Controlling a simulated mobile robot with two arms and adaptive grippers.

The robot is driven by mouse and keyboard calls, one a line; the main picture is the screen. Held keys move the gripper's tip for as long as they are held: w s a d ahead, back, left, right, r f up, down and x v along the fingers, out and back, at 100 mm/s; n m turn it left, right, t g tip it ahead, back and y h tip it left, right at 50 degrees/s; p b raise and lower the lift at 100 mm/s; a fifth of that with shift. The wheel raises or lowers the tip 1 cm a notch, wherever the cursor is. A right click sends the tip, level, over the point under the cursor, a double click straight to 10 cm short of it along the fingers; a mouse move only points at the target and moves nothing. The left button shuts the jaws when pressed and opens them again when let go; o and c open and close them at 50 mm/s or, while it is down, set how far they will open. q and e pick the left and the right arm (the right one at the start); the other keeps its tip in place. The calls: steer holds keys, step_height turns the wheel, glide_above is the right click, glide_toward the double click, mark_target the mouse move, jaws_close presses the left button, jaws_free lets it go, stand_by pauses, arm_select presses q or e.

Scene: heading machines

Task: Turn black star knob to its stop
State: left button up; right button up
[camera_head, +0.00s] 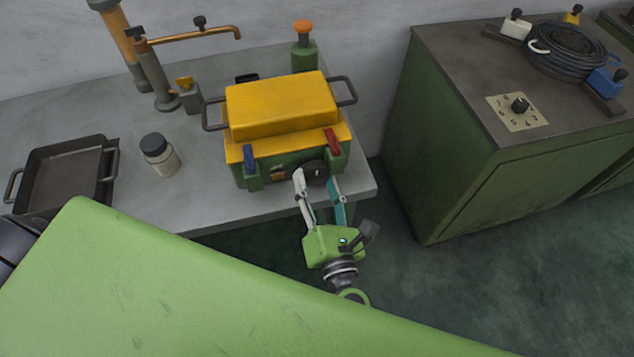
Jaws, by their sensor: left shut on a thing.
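The black star knob (317,171) is on the front face of a green box with a yellow lid (282,105), which stands on the grey bench. My left gripper (318,180) reaches up to the box front from below, with its fingers closed on the knob, one on each side. The fingers partly cover the knob, so its exact turn angle cannot be told. My right gripper is not in view.
A blue lever (249,158) and a red lever (332,141) flank the knob. A dark tray (66,177), a jar (160,155) and a copper tap (195,35) are to the left. A green cabinet (440,150) with a dial (519,104) stands right. Dark floor lies between.

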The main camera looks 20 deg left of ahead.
arm_select(q)
steer(key=m+p, duration=0.1)
steer(key=m, duration=0.2)
steer(key=shift+r, duration=0.1)
steer(key=shift+m, duration=0.4)
steer(key=o, duration=1.1)
